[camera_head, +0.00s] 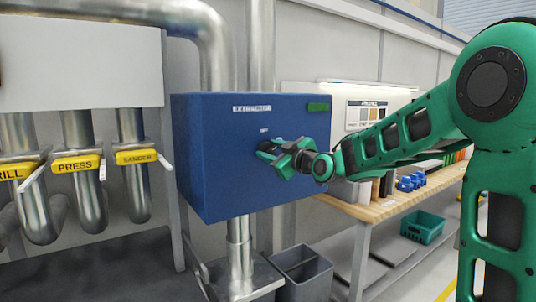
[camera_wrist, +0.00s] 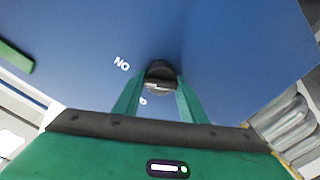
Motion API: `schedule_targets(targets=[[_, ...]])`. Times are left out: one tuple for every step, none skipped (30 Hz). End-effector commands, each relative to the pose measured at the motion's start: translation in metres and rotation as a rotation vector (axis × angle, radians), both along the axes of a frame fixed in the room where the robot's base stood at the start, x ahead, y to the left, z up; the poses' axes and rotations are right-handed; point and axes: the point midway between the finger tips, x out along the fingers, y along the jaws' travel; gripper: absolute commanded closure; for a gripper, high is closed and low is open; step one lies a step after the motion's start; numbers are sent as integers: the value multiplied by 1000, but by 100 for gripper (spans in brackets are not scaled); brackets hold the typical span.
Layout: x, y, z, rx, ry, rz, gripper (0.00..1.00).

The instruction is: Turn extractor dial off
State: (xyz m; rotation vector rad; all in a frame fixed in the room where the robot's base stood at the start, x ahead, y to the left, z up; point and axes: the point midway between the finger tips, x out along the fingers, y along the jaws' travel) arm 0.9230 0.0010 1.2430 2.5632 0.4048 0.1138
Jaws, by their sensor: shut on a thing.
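The extractor control box (camera_head: 205,150) is blue, with a white label strip and a green indicator (camera_head: 318,107) on its front. My green gripper (camera_head: 268,150) is at the front face of the box, over the dial, and hides it in the head view. In the wrist view the dark round dial (camera_wrist: 161,74) with a light pointer bar sits between my two fingers (camera_wrist: 160,92), which are shut on it. White "ON" lettering (camera_wrist: 122,64) shows left of the dial. Another mark below the dial is partly hidden by a finger.
Metal pipes with yellow tags, among them PRESS (camera_head: 76,165) and SANDER (camera_head: 136,157), stand left of the box. A grey bin (camera_head: 302,275) is below it. A wooden workbench (camera_head: 400,203) with several items stands to the right, with a green crate (camera_head: 422,228) underneath.

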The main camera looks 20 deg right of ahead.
Motion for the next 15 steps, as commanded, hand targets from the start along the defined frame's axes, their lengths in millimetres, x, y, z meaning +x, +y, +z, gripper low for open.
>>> schedule_targets(targets=[[0, 0, -1, -39, -12, 1, 85], [0, 1, -1, -67, -21, 1, 85], [0, 1, -1, -103, -33, 1, 85], [0, 1, -1, -130, -41, 1, 85], [0, 1, -1, -157, -50, 1, 85], [-1, 1, -1, -193, -62, 1, 85], [-1, 2, -1, -220, -70, 2, 85], [-1, 2, -1, -247, -79, 2, 85], [-1, 2, -2, -284, -91, 2, 85], [-1, 2, -2, -310, -99, 2, 85], [-1, 2, -2, -337, -108, 2, 85], [-1, 2, -2, -374, -120, 2, 85], [-1, 3, -2, -401, -128, 3, 85], [-1, 3, -3, -428, -137, 3, 85], [-1, 3, -3, -465, -149, 3, 85]])
